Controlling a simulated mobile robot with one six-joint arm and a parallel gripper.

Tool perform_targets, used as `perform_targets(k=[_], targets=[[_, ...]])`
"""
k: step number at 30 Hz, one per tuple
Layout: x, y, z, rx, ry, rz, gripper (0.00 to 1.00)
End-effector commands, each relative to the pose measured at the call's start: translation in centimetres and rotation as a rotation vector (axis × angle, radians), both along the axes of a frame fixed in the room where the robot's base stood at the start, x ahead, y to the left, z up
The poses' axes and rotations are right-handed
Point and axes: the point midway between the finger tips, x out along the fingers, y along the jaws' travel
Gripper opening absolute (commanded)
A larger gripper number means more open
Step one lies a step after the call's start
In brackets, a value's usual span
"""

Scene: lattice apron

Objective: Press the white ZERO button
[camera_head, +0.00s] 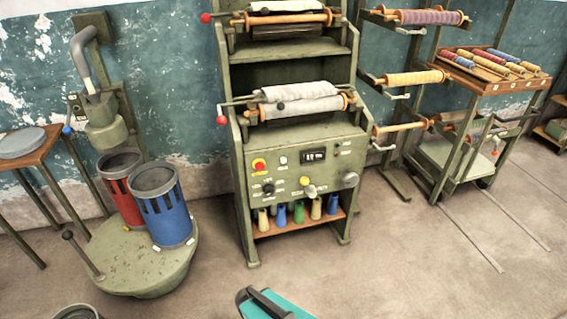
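A green machine stands in the middle against the wall, with a sloped control panel (330,168) at its front. A small round white button (283,160) sits on the panel's upper left, between a red button on a yellow base (259,166) and a dark display (314,155). Its lettering is too small to read. Nothing covers the panel. My gripper does not show in this view.
Several coloured cones (299,212) stand on the shelf below the panel. A round green base (140,262) with red and blue cans is at left. Roller racks (435,140) stand at right. The floor before the machine is mostly clear; a teal and black shape (275,303) cuts the bottom edge.

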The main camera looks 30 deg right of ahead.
Motion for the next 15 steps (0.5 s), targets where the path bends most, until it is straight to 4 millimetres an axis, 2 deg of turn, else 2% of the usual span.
perform_targets(k=[1,3,4,15], targets=[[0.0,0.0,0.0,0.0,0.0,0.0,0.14],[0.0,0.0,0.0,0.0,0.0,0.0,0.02],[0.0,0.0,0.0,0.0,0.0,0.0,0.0],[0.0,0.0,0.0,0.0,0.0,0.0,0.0]])
